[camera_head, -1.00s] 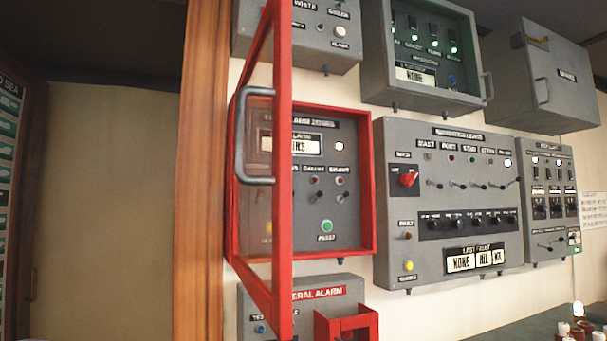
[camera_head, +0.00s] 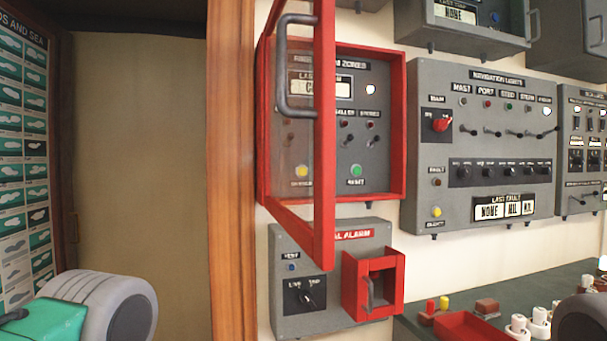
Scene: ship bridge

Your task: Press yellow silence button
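A yellow button (camera_head: 302,171) sits at the lower left of the red-framed fire alarm panel (camera_head: 382,180); its label is too blurred to read. It shows through the panel's red-framed door (camera_head: 325,120), which stands swung open toward me and has a grey handle (camera_head: 281,68). A green reset button (camera_head: 356,171) is to its right. A second yellow button (camera_head: 436,211) sits at the lower left of the navigation lights panel (camera_head: 530,100), its label also unclear.
Below is a general alarm panel (camera_head: 283,240) with a red open box (camera_head: 395,304) jutting out. A green-topped console (camera_head: 470,281) with a red tray and small objects stands at the lower right. A wooden post (camera_head: 230,180) is left of the panels.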

